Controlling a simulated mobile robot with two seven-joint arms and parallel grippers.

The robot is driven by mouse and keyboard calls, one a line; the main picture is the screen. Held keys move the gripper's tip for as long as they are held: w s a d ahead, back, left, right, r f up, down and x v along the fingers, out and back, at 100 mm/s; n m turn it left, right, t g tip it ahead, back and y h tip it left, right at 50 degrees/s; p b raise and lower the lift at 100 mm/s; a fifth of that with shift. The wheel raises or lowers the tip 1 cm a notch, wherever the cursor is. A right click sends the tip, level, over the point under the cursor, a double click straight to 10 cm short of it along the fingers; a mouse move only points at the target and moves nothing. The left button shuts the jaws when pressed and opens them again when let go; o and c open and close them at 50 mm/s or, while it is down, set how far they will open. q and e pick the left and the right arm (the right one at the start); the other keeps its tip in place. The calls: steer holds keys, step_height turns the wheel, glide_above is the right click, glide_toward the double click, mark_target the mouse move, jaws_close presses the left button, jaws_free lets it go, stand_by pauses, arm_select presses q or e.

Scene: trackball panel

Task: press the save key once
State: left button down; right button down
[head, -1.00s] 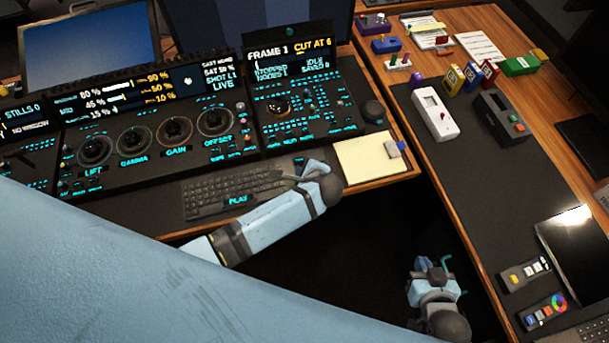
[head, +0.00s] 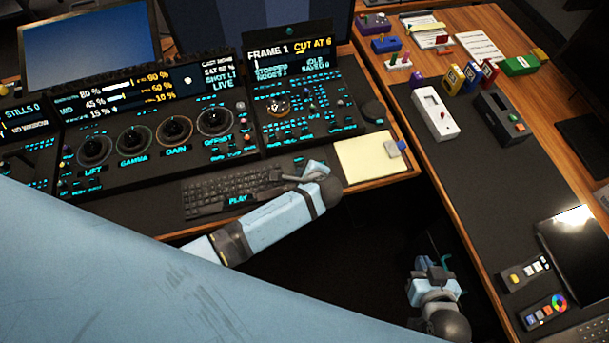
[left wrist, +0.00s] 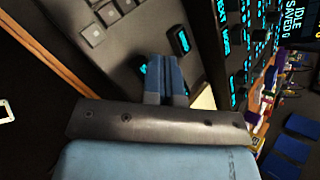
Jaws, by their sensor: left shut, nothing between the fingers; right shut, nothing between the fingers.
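No key label that reads "save" is legible. A dark key with a cyan label (left wrist: 182,40) shows just beyond my left fingertips in the left wrist view; its label is unreadable. My left gripper (head: 283,174) is shut and empty, over the right end of the keyboard (head: 215,194) in the head view. Its closed fingers also show in the left wrist view (left wrist: 165,66); whether they touch anything cannot be told. The right panel's screen (head: 290,58) reads "IDLE" and "SAVED 0". My right gripper (head: 430,266) is shut and empty, over the dark gap between the desks.
The grading panel with several dials (head: 155,145) stands behind the keyboard. A yellow notepad (head: 365,161) lies to the right of my left gripper. The right desk (head: 455,170) holds a white device (head: 434,113) and several small boxes.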

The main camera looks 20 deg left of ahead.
arm_select(q)
steer(key=shift+f, duration=0.2)
stand_by(0.3)
steer(key=shift+r, duration=0.15)
steer(key=shift+r+p, duration=0.8)
steer(key=shift+p, duration=0.35)
steer(key=shift+r+p, duration=0.55)
steer(key=shift+p, duration=0.1)
step_height(320, 180, up, 4)
steer(key=p, duration=0.4)
